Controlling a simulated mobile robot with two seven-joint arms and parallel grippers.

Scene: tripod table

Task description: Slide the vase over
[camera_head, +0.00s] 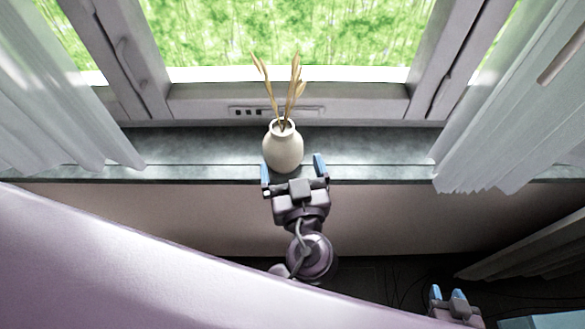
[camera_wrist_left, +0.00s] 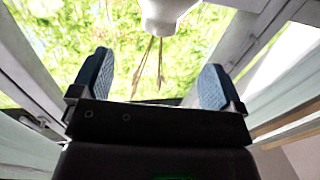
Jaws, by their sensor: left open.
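A cream vase (camera_head: 283,150) with dried tan stems (camera_head: 290,88) stands upright on the grey window sill (camera_head: 210,160), near its front edge. My left gripper (camera_head: 293,169) is open, with one blue fingertip at each side of the vase's lower front. I cannot tell whether either finger touches it. The left wrist view shows both fingers (camera_wrist_left: 156,80) spread apart, with part of the vase (camera_wrist_left: 165,12) at the top edge and its stems hanging down in the picture. My right gripper (camera_head: 448,293) is low at the bottom right, empty, with a gap between its blue fingers.
The window frame (camera_head: 365,102) rises behind the sill. White curtains hang at the left (camera_head: 55,90) and right (camera_head: 510,110), reaching over the sill's ends. The sill is bare on both sides of the vase. A pale surface (camera_head: 120,265) fills the lower left.

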